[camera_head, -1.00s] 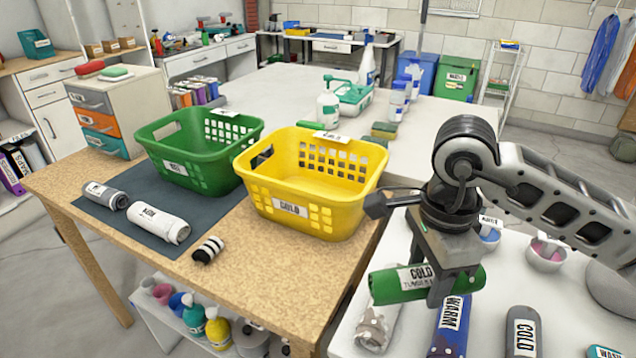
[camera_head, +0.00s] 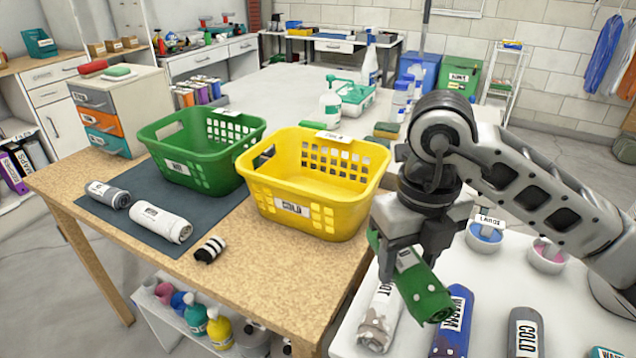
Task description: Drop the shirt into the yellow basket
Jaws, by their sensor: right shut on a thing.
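The shirt is a green rolled bundle (camera_head: 424,293) with a white label. My right gripper (camera_head: 408,250) is shut on it and holds it above the white table at the right, tilted down toward the right. The gripper hides part of the roll. The yellow basket (camera_head: 312,214) stands upright on the wooden table, left of the gripper and apart from it. It has a white label on its front, and its visible inside looks empty. My left gripper is not in view.
A green basket (camera_head: 204,184) stands left of the yellow one. More labelled rolls (camera_head: 523,333) lie on the white table below my right gripper. Bowls (camera_head: 485,236) stand farther right.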

